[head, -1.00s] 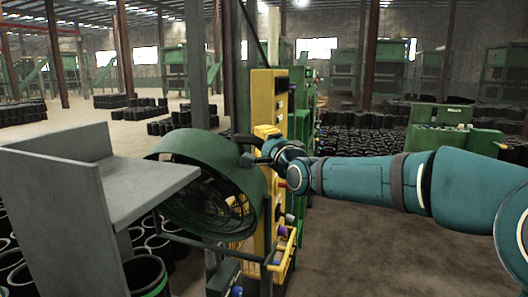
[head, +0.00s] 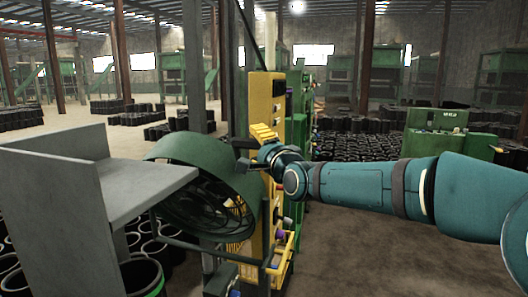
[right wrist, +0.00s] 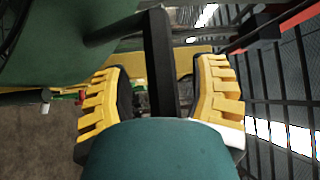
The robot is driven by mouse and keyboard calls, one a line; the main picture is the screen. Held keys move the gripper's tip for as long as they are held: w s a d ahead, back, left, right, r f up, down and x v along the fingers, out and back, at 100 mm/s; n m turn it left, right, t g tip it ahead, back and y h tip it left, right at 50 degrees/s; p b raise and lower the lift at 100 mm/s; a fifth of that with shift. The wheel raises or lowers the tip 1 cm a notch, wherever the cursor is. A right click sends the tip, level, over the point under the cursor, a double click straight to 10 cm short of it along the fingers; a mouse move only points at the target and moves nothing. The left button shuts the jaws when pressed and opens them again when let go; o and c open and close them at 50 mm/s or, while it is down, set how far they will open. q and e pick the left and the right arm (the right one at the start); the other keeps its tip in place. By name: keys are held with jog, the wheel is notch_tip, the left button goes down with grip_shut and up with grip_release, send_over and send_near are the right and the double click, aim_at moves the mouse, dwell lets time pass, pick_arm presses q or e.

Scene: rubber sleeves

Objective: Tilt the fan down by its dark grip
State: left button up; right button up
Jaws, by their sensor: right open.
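The fan (head: 190,150) is a round green drum with a dark grille, left of centre in the head view, its open face turned toward me and downward. Its green shell (right wrist: 70,45) fills the upper left of the right wrist view. The dark grip (right wrist: 160,60) is a black bar standing out from the shell. My right gripper (right wrist: 163,98) is open, with one yellow ribbed finger on each side of the bar and gaps showing. In the head view my right gripper (head: 252,148) is at the fan's right rim, where grip and fingers are hard to separate. My left gripper is out of view.
A yellow control post (head: 281,100) stands close behind my right gripper. A grey panel with a shelf (head: 150,187) stands left of the fan. Black sleeves (head: 145,272) stand below it. The floor (head: 370,250) at the right is clear.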

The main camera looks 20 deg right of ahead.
jog(key=v, duration=1.2)
jog(key=shift+w, duration=0.1)
jog(key=a+f+n+g, duration=0.3)
jog(key=f+g, duration=0.1)
jog(key=f, duration=1.3)
jog(key=a+f+n+g, duration=0.2)
jog(key=f+n+g, duration=0.15)
jog(key=f, duration=1.35)
jog(key=s+a+f+n+g, duration=0.2)
jog(key=s+f+g, duration=0.3)
jog(key=s+f, duration=0.5)
jog(key=s+a+f+n+g, duration=0.3)
jog(key=s+f, duration=0.6)
jog(key=f, duration=0.5)
jog(key=shift+s+f+n+g, duration=0.25)
jog(key=shift+s+n+g, duration=0.15)
jog(key=shift+n+g, duration=0.4)
